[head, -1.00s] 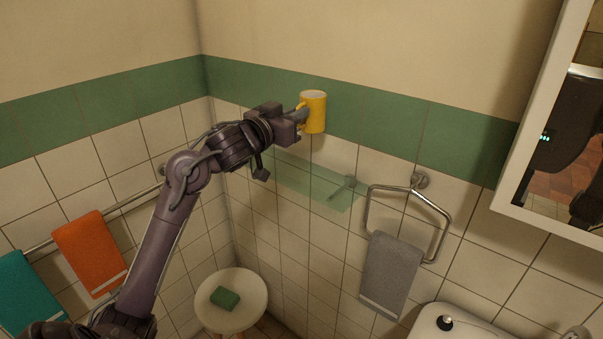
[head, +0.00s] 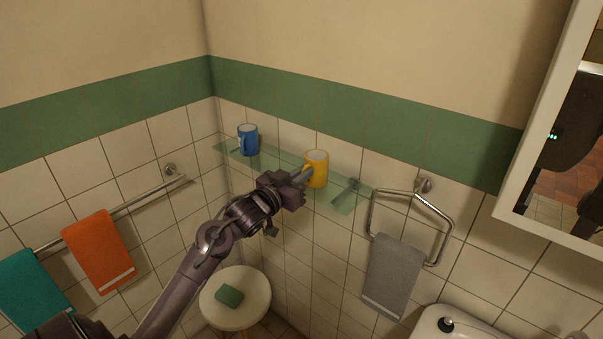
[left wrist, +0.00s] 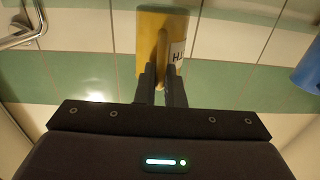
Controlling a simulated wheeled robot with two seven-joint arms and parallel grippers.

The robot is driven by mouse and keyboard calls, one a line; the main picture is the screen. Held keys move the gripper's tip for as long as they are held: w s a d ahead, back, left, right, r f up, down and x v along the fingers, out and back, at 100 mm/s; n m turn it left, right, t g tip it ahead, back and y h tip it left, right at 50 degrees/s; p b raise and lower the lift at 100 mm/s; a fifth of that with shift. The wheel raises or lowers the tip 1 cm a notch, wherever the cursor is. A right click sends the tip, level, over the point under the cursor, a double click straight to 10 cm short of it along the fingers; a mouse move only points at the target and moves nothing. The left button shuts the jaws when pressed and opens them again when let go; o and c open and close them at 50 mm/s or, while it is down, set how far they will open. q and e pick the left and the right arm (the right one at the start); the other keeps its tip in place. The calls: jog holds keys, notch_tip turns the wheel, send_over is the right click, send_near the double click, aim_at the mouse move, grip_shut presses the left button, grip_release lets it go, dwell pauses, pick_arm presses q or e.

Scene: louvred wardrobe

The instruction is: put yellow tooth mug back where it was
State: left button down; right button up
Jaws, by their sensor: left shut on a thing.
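The yellow tooth mug (head: 318,168) is upright at the glass shelf (head: 283,170), on its right part in the head view. Whether its base touches the glass is hard to tell. My left gripper (head: 306,174) is shut on the mug's handle, from the left side. In the left wrist view the two fingers (left wrist: 161,84) close around the handle of the mug (left wrist: 180,40), which bears a white label with dark letters. My right gripper is not in view.
A blue mug (head: 248,140) stands on the shelf's left part, and shows at the right edge of the left wrist view (left wrist: 308,72). A towel ring with a grey towel (head: 392,272) hangs right of the shelf. A stool (head: 236,310) with a green block (head: 229,296) stands below.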

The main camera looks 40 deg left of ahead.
pick_arm(q)
jog(key=c, duration=2)
grip_release()
jog(key=shift+f, duration=0.1)
jog(key=o, duration=0.5)
jog(key=shift+c, duration=0.2)
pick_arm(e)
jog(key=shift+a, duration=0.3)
